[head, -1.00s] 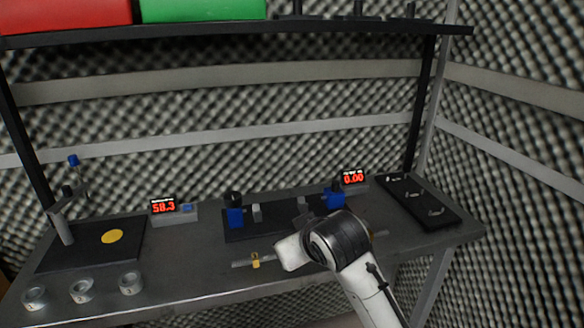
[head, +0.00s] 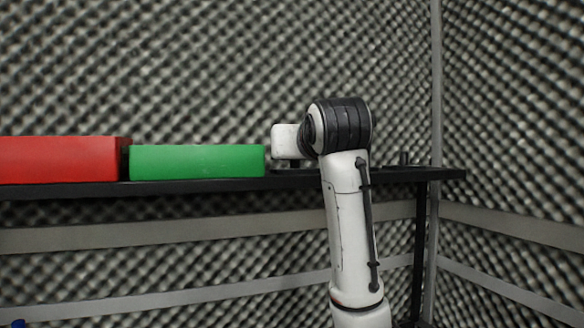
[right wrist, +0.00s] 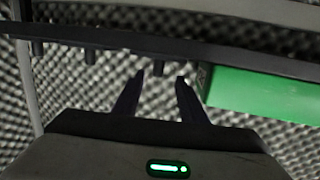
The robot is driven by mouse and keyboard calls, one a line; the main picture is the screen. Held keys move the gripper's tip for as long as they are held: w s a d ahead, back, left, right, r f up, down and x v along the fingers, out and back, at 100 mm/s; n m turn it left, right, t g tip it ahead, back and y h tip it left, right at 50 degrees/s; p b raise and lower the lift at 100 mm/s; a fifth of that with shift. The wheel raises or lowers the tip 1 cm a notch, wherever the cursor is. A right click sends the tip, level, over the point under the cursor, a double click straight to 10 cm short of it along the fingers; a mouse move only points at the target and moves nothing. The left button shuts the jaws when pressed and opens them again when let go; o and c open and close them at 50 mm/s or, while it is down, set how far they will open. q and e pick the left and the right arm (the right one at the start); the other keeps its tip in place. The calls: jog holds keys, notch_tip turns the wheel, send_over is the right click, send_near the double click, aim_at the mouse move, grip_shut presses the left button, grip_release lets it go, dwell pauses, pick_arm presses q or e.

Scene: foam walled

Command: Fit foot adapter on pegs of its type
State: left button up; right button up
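No foot adapter can be made out in the current views. Several short dark pegs stand on a black shelf (head: 215,187); one peg (head: 404,158) shows right of my right arm in the head view. In the right wrist view, which looks upside down, the pegs point down from the shelf, with one peg (right wrist: 90,57) left of the fingers and another (right wrist: 158,69) beyond the gap between the fingertips. My right gripper (right wrist: 160,76) is open with nothing seen between its fingers. My left gripper is not in view.
A green box (head: 197,161) and a red box (head: 62,159) sit on the shelf left of my right arm. The green box is close to the right-hand finger in the wrist view. Foam walls stand behind and to the right, with a grey post (head: 435,100) at the corner.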

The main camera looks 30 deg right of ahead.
aim_at(295, 169)
jog(key=shift+x, duration=0.95)
jog(key=p+x, duration=0.2)
jog(key=x, duration=0.3)
jog(key=shift+s+d+r, duration=0.1)
jog(key=shift+d, duration=0.1)
jog(key=shift+w, duration=0.2)
jog(key=c, duration=0.9)
grip_shut()
